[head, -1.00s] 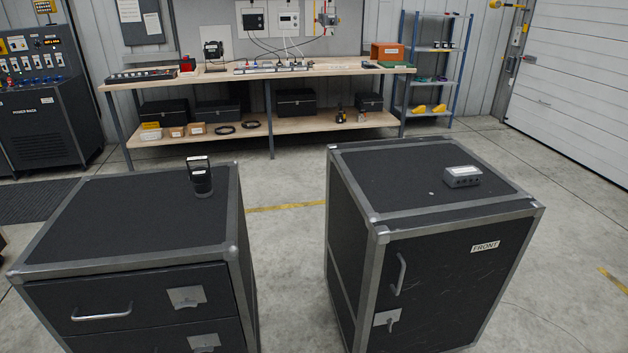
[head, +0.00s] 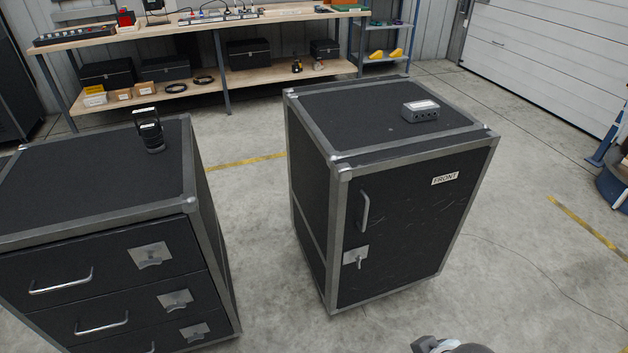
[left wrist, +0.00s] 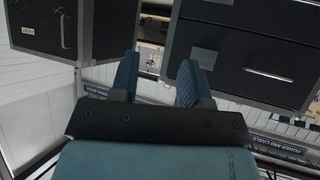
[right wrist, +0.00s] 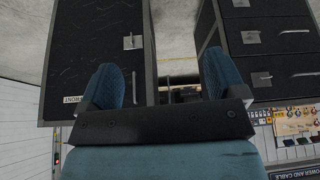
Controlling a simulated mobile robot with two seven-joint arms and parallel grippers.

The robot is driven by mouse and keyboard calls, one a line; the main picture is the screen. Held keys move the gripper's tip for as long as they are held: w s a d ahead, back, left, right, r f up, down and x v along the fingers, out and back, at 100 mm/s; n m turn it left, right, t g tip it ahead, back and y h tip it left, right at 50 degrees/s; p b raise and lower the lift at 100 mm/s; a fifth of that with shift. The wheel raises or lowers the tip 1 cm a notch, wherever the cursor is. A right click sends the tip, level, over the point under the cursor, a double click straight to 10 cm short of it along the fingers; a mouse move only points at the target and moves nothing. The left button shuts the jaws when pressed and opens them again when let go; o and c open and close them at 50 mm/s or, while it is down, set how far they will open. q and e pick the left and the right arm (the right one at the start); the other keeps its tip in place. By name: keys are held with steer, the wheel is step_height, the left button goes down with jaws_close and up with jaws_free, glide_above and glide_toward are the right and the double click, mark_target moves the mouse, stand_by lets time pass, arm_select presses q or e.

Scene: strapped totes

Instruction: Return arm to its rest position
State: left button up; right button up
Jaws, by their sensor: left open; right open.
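My left gripper (left wrist: 158,78) is open in the left wrist view, with nothing between its blue padded fingers. My right gripper (right wrist: 163,78) is open and empty in the right wrist view, its fingers wide apart. Neither gripper's fingers show in the head view. A grey rounded part at the bottom edge there looks like a piece of my arm. Both wrist views are turned over, with the black cabinets hanging from the top. Neither gripper is seen touching anything.
A black drawer cabinet (head: 90,235) stands at left, bearing a black upright device (head: 150,132). A black cabinet marked FRONT (head: 415,225), door shut, stands at centre right, with a grey box (head: 421,111) on top. Bare floor separates them. A workbench (head: 180,35) stands behind.

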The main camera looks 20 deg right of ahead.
arm_select(q)
step_height(320, 180, down, 9)
steer(key=w+d+t+h+b, duration=0.1)
steer(key=d+b, duration=0.1)
steer(key=b, duration=1.6)
arm_select(e)
steer(key=w+a+f+t+y, duration=0.2)
steer(key=w+a+f+t, duration=0.15)
steer(key=f, duration=0.65)
steer(key=w+a+f+t+y, duration=0.2)
steer(key=a+f+t, duration=0.2)
steer(key=f, duration=0.5)
arm_select(q)
step_height(320, 180, up, 19)
steer(key=s+a+g+y+p, duration=0.1)
steer(key=a+p, duration=0.1)
steer(key=p, duration=2.9)
steer(key=shift+s+a+f, duration=0.2)
steer(key=shift+s+a, duration=0.1)
steer(key=shift+a, duration=0.05)
arm_select(e)
step_height(320, 180, up, 18)
steer(key=s+d+g+h, duration=0.1)
steer(key=d, duration=0.1)
steer(key=shift+s+d+n+h, duration=0.3)
steer(key=shift+s+n, duration=0.05)
steer(key=shift+n, duration=0.05)
